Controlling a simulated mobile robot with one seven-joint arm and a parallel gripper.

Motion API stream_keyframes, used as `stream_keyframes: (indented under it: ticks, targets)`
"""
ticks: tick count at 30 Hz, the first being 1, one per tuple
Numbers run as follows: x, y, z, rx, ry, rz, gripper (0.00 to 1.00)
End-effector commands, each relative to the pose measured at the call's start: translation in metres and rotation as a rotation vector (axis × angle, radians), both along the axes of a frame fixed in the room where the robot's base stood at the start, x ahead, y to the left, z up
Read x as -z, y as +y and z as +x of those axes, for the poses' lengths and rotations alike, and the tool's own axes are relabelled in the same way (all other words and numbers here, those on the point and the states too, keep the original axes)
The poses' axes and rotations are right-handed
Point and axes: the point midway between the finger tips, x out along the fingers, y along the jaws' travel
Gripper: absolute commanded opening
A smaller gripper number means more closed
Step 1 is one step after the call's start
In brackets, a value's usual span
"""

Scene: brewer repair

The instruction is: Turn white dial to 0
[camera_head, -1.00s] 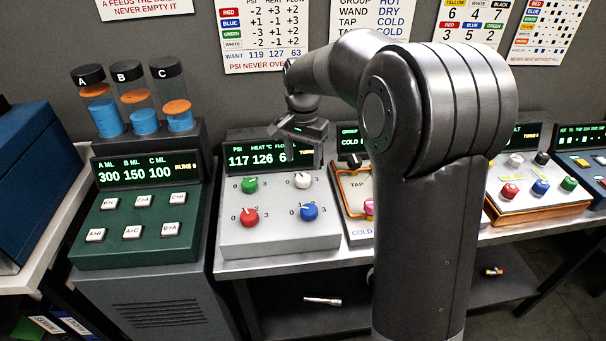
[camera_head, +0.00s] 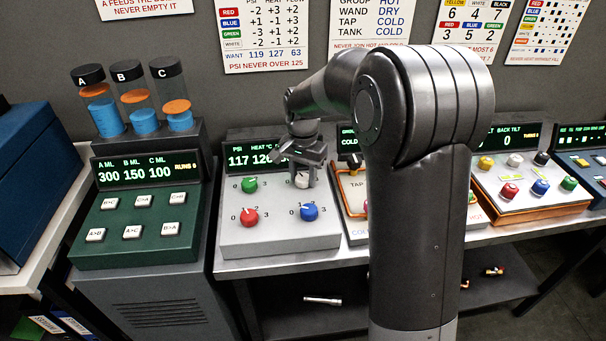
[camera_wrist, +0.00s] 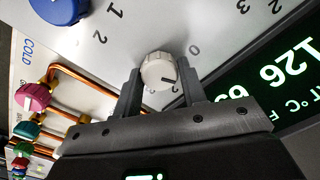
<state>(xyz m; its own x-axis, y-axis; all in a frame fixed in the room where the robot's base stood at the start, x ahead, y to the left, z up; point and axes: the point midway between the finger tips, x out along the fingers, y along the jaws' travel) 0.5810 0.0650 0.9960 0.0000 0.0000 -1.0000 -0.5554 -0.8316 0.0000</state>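The white dial (camera_head: 302,181) sits at the top right of the grey panel (camera_head: 262,240), partly covered by my gripper in the head view. It also shows in the wrist view (camera_wrist: 158,69), with a dark pointer mark towards its lower right. A printed 0 stands to the dial's upper right there. I cannot tell the setting for sure. My gripper (camera_head: 303,172) is at the dial from above. In the wrist view my gripper (camera_wrist: 159,80) is open, one finger on each side of the dial. Whether the fingers touch it is unclear.
A green dial (camera_head: 249,185), a red dial (camera_head: 249,217) and a blue dial (camera_head: 309,212) share the panel. Its display (camera_head: 262,157) reads 117 and is partly hidden by my gripper. A panel with pipes (camera_head: 350,190) stands close on the right.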

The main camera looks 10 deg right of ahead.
Motion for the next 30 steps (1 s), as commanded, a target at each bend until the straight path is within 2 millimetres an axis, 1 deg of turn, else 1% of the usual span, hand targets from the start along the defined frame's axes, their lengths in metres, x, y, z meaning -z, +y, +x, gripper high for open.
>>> stream_keyframes:
  ticks: [1, 9, 16, 20, 26, 30]
  targets:
    - [-0.0001, 0.0, 0.0, 0.0, 0.0, 0.0, 0.34]
    - [-0.0003, 0.0001, 0.0001, 0.0, 0.0, 0.0, 0.13]
    - [-0.0004, 0.0002, 0.0001, -0.022, -0.001, 0.001, 0.13]
    - [-0.0004, 0.0002, 0.0002, -0.072, -0.001, 0.001, 0.13]
    - [-0.0005, 0.0001, 0.0003, -0.207, -0.001, 0.0, 0.13]
    - [-0.0006, 0.0001, 0.0004, -0.327, -0.001, 0.0, 0.13]
